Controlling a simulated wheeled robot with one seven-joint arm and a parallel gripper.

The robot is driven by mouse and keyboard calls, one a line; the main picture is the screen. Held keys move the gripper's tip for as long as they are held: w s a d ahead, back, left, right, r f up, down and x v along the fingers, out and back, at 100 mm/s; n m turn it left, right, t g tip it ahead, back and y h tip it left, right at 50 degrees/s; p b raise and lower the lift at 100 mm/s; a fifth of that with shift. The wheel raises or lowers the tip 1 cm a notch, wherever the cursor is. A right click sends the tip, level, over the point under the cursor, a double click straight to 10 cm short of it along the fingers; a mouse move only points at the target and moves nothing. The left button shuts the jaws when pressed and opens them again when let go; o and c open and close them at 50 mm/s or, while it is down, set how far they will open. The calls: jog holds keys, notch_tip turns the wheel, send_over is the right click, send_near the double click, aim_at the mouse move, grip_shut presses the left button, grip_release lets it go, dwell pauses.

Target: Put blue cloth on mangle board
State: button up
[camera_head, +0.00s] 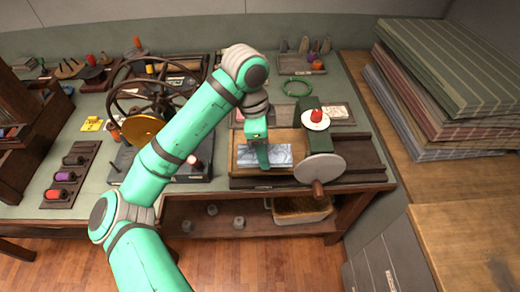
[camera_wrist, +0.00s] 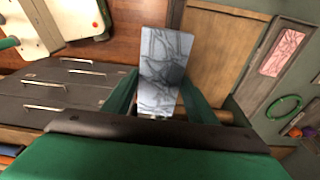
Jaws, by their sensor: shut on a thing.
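The blue cloth (camera_head: 280,156) is a flat, pale grey-blue piece with dark line patterns. In the head view it lies over the front part of the wooden mangle board (camera_head: 243,156). In the wrist view the cloth (camera_wrist: 166,62) extends out from between the green fingers of my gripper (camera_wrist: 160,105). The board (camera_wrist: 212,55) shows beside it at right. I cannot tell whether the cloth touches the board. My arm and gripper hide part of the board.
A green roller frame with a white crank disc (camera_head: 318,167) stands right of the cloth. A large spoked wheel (camera_head: 143,95) stands left, behind my arm. Stacked striped fabrics (camera_head: 445,75) fill the right side. A green ring (camera_head: 297,88) lies behind on the table.

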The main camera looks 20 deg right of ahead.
jog(key=shift+w+d+f, duration=0.1)
jog(key=shift+d+f, duration=0.2)
jog(key=w+d+f, duration=0.1)
jog(key=w+f, duration=0.2)
jog(key=w, duration=0.1)
jog(key=w+d+f, duration=0.1)
jog(key=w+f, duration=0.2)
jog(key=w, duration=0.1)
jog(key=w+d+f, duration=0.2)
jog(key=w+f, duration=0.1)
jog(key=w, duration=0.1)
jog(key=shift+w, duration=0.15)
jog(key=shift+d+f, duration=0.15)
jog(key=shift+d, duration=0.15)
jog(key=shift+w+f, duration=0.35)
jog(key=shift+f, duration=0.15)
jog(key=shift+a+f, duration=0.2)
jog(key=shift+f, duration=1.15)
jog(key=shift+f, duration=0.15)
jog(key=o, duration=1)
jog(key=shift+w, duration=0.1)
jog(key=shift+o, duration=0.3)
jog(key=shift+w, duration=0.1)
